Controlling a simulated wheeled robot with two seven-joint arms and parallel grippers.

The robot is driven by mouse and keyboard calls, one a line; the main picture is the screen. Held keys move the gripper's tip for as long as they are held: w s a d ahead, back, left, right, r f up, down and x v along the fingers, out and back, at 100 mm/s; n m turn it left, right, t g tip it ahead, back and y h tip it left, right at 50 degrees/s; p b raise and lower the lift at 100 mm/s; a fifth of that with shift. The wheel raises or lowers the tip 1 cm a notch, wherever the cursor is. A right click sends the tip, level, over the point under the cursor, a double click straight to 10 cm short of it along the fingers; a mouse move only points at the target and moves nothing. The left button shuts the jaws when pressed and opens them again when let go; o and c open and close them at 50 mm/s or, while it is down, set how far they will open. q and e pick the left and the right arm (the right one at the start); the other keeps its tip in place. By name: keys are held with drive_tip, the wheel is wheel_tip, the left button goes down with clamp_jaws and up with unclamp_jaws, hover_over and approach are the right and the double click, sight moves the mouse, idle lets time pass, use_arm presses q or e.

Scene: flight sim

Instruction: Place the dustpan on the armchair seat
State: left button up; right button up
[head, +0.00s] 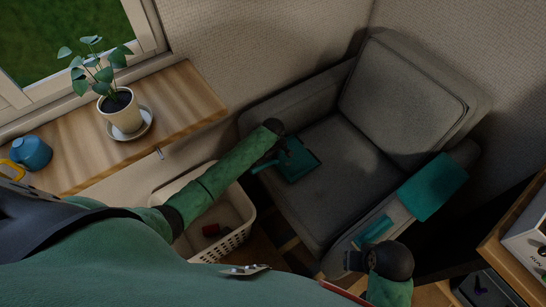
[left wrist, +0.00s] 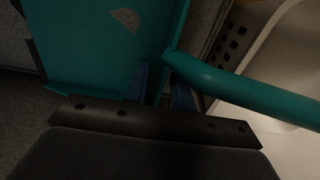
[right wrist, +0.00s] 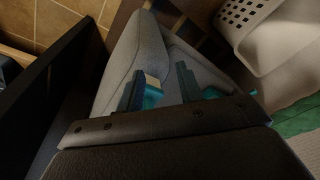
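The teal dustpan (head: 299,160) is at the left side of the grey armchair's (head: 345,165) seat, its handle pointing left past the seat edge. In the left wrist view the dustpan (left wrist: 105,45) fills the upper left and its handle runs right. My left gripper (head: 284,148) is at the dustpan's handle end; its fingers close on the pan's edge beside the handle. Whether the pan touches the seat is unclear. My right gripper (head: 352,260) is by the armchair's right armrest, its fingers (right wrist: 160,88) apart and with nothing clearly between them.
A teal cloth-like piece (head: 432,186) and a lighter teal item (head: 374,229) lie on the right armrest. A white basket (head: 232,222) stands left of the armchair. A wooden sill holds a potted plant (head: 122,110) and a blue mug (head: 32,152). The seat's middle is clear.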

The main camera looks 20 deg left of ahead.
use_arm(q)
drive_tip(key=shift+r, duration=0.1)
wheel_tip(320, 180, up, 12)
drive_tip(key=s+d+m+h, duration=0.1)
drive_tip(key=s+d+m, duration=0.2)
drive_tip(key=s, duration=0.7)
drive_tip(key=s+d+m, duration=0.3)
drive_tip(key=s+m, duration=0.1)
drive_tip(key=s, duration=0.5)
drive_tip(key=s+r+m+t, duration=0.1)
drive_tip(key=s+r, duration=0.3)
drive_tip(key=s, duration=0.5)
drive_tip(key=s+a+r+m, duration=0.1)
drive_tip(key=s+r+m, duration=0.3)
drive_tip(key=s, duration=0.6)
drive_tip(key=shift+r+m+t+h+b, duration=0.3)
drive_tip(key=shift+r+t+b, duration=0.15)
drive_tip(key=shift+r, duration=0.2)
